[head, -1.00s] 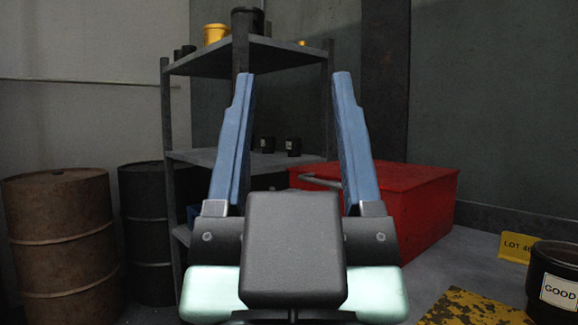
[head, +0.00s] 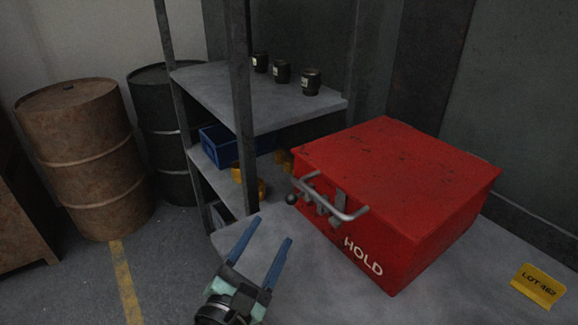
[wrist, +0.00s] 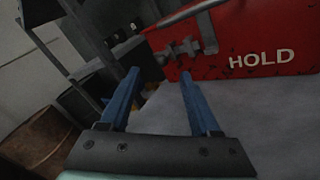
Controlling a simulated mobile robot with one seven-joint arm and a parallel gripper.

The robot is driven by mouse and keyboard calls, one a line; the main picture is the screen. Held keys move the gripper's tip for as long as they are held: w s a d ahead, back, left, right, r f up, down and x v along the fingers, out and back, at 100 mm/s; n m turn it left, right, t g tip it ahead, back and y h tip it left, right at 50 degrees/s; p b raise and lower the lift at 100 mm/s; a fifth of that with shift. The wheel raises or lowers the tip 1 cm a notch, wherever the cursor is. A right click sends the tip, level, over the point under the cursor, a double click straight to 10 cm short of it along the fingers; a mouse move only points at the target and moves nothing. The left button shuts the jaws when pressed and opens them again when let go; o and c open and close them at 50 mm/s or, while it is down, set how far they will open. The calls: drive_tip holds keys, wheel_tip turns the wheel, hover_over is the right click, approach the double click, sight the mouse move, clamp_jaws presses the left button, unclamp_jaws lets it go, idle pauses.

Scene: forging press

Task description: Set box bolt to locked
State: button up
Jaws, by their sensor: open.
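The red box (head: 400,175) marked HOLD sits on a grey surface at right of centre in the head view; its front also shows in the wrist view (wrist: 240,35). A grey bar handle (head: 330,199) sticks out from its front. Behind and below the handle is the metal bolt (head: 323,207) with a dark ball knob (head: 291,199) at its left end. In the wrist view the bolt (wrist: 178,51) is partly in shadow, and its exact position is hard to tell. My gripper (head: 273,230) is open and empty, in front and left of the knob, apart from it.
A grey shelf rack (head: 243,110) with dark cups and a blue bin (head: 222,142) stands behind, left of the box. Barrels (head: 80,150) stand far left. A yellow LOT 462 sign (head: 538,285) lies right. The surface before the box is clear.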

sight(289, 204)
drive_tip(key=n, duration=0.2)
drive_tip(key=s+a+f+n+p, duration=0.1)
drive_tip(key=n, duration=0.1)
drive_tip(key=shift+s+f, duration=0.15)
drive_tip(key=shift+f, duration=0.05)
drive_tip(key=x, duration=1.3)
drive_tip(key=shift+s+f+b, duration=0.1)
drive_tip(key=shift+f+b, duration=0.05)
drive_tip(key=shift+b, duration=0.2)
clamp_jaws()
idle(0.4)
